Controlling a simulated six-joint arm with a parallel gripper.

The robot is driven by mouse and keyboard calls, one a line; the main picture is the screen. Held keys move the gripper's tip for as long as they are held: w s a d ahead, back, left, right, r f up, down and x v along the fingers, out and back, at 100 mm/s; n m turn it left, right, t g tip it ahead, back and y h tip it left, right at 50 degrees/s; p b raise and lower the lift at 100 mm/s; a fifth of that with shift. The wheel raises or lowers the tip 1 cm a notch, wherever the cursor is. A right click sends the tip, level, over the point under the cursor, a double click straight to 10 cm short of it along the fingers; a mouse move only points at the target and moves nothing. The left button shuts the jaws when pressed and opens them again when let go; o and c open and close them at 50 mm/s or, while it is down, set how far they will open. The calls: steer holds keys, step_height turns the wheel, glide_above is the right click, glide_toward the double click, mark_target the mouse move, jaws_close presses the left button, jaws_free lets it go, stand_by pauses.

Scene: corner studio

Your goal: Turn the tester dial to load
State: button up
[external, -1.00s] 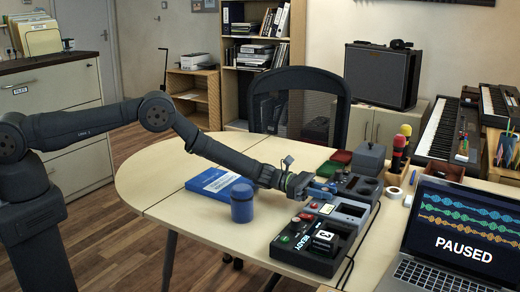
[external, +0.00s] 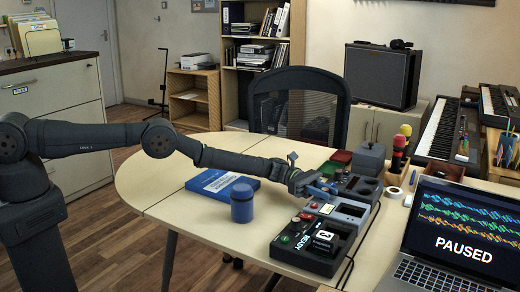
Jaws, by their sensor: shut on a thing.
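The tester is the dark unit with grey panels (external: 345,212) on the right part of the table. My gripper (external: 328,190) reaches in from the left, low over the tester's far end, with its blue fingers close together. It is shut on a small part there, which seems to be the tester dial. The dial itself is hidden by the fingers, and its pointer and load mark are too small to read.
A blue jar (external: 242,204) and a blue book (external: 222,184) lie left of my gripper. A laptop (external: 455,240) stands at the right.

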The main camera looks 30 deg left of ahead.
steer(key=o, duration=1)
steer(key=shift+c, duration=0.2)
steer(key=shift+a, duration=0.1)
steer(key=v, duration=1.7)
steer(key=shift+w+a+r, duration=0.15)
steer(key=shift+r, duration=0.1)
steer(key=shift+c, duration=0.2)
